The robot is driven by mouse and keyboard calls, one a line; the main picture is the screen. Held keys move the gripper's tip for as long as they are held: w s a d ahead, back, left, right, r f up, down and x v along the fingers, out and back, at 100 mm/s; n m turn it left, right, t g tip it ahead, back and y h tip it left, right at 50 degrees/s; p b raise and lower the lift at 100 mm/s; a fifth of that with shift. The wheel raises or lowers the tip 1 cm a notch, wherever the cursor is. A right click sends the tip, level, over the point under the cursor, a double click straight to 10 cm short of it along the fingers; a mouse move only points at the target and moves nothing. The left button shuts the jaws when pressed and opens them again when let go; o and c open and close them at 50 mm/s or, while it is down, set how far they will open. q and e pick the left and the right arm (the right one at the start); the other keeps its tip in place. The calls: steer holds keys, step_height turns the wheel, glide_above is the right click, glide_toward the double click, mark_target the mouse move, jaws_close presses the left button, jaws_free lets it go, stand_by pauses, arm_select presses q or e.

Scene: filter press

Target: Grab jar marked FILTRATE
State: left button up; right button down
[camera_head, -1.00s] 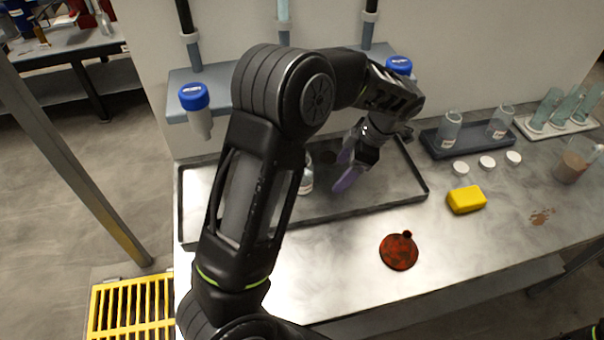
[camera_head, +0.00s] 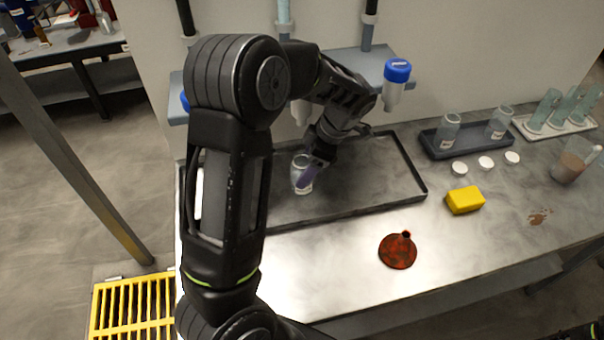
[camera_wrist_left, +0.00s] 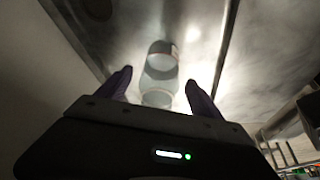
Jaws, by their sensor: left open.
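A clear glass jar (camera_head: 303,176) with a pale label stands upright in the dark tray, partly behind my left gripper in the head view. The label is too small to read, so I cannot tell if it says FILTRATE. My left gripper (camera_head: 308,176) has purple fingertips and is open at the jar. In the left wrist view the jar (camera_wrist_left: 160,72) shows ahead between the two spread fingers (camera_wrist_left: 160,88). I cannot tell if a finger touches it. My right gripper is not in view.
The dark tray (camera_head: 400,165) has a raised rim. Blue-capped filter units (camera_head: 397,75) hang from the shelf above it.

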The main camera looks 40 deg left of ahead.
arm_select(q)
steer(key=shift+s+a+f+b, duration=0.2)
steer(key=shift+s+a+f, duration=0.1)
steer(key=shift+a+f, duration=0.2)
steer(key=shift+s+a+f+b, duration=0.15)
steer(key=shift+s+a+f, duration=0.2)
steer(key=shift+f, duration=0.15)
steer(key=shift+w+a+f, duration=0.1)
steer(key=shift+a+f, duration=0.05)
steer(key=shift+f, duration=0.3)
steer(key=shift+c, duration=0.3)
jaws_close()
steer(key=shift+r, duration=0.25)
